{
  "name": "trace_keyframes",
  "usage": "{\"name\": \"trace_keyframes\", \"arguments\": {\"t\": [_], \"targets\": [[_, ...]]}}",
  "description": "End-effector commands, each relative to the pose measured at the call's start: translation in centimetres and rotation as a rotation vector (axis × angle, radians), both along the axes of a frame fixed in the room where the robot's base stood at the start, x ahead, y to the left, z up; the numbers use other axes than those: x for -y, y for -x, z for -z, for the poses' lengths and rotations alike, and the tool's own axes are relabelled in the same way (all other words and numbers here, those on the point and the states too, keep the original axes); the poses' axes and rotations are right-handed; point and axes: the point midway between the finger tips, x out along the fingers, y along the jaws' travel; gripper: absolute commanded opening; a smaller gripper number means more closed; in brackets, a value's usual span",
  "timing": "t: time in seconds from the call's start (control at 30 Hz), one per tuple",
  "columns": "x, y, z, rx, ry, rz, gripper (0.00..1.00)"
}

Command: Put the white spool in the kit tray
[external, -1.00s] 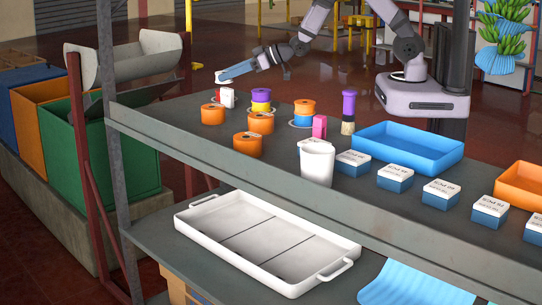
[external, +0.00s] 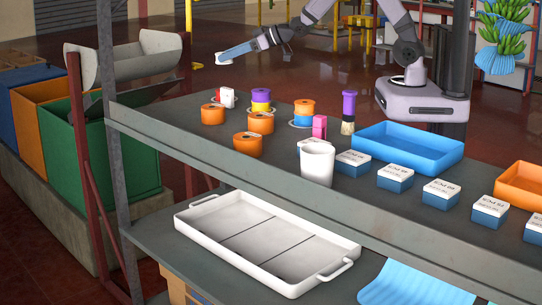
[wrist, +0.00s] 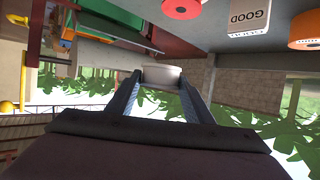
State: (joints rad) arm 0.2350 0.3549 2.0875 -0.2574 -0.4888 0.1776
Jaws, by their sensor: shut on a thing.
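My gripper (external: 225,56) is raised above the far left part of the upper shelf in the external view. It is shut on the white spool (external: 222,60), which shows small and pale at the fingertips. In the wrist view the spool (wrist: 163,76) sits between the two fingertips (wrist: 162,82), with its pale round side visible. The white kit tray (external: 228,260), with end handles and three sections, lies on the lower shelf and looks empty. The spool is well above and behind it.
Bins (external: 120,150) stand left.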

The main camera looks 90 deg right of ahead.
Motion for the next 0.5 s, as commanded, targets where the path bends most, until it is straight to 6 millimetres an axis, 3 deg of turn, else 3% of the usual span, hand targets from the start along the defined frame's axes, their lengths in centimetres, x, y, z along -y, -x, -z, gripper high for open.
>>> {"name": "trace_keyframes", "arguments": {"t": [0.23,0.4,0.5], "targets": [[7.5,0.6,4.7,-0.003,-0.001,0.128,0.24],[13.5,2.1,8.5,-0.003,-0.001,0.233,0.24],[16.1,3.2,10.9,-0.002,-0.001,0.277,0.24]]}}
